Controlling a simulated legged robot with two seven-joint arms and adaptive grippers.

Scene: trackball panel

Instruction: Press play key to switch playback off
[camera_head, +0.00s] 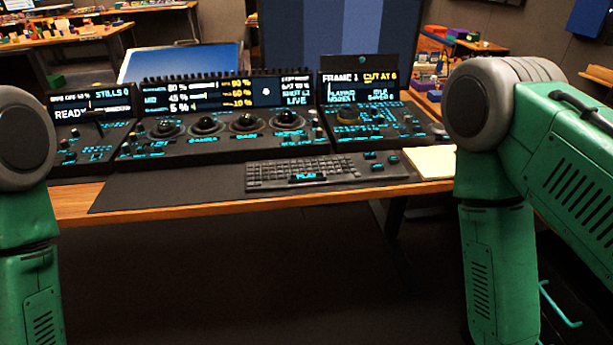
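The trackball panel (225,146) stands on the wooden desk with several dark trackballs and lit cyan keys. A black keyboard (275,173) lies in front of it. A wide key (305,177) at the keyboard's front edge glows cyan, and its small label seems to read PLAY. The right screen (359,87) shows "FRAME 1", "CUT AT 6" and small text that looks like "PLAYING". Only the green links of my two arms show, at the left and right sides. Neither gripper is in view, and nothing of mine touches the panel or keyboard.
A dark mat (170,189) lies under the keyboard, bare to its left. A pale paper pad (431,161) lies to its right. The desk's wooden front edge (75,217) faces me, with open floor below. A large monitor (340,35) stands behind the panel.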

